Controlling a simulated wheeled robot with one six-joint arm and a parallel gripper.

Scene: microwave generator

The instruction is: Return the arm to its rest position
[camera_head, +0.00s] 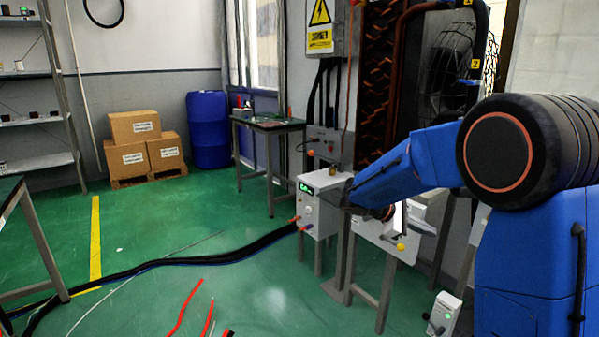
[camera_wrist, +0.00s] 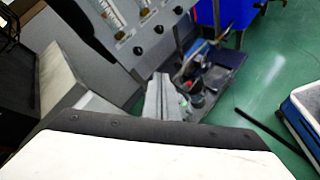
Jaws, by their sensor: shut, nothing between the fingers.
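My blue arm (camera_head: 395,180) reaches from its dark shoulder joint toward the left, in front of the grey equipment stand. Its far end is dark and small in the head view, so the fingers are hard to make out there. In the wrist view my gripper (camera_wrist: 163,88) shows as pale grey fingers beyond the white, dark-edged housing at the bottom. It is shut and empty. A grey panel with dark knobs (camera_wrist: 130,30) lies beyond the fingers at the upper left. I cannot tell from the wrist view how far off it is.
A grey control box (camera_head: 318,205) with a green display stands on legs close left of my arm's end. Black cables (camera_head: 180,262) cross the green floor. A work table (camera_head: 268,125), blue barrel (camera_head: 208,130) and cartons (camera_head: 140,140) stand farther back.

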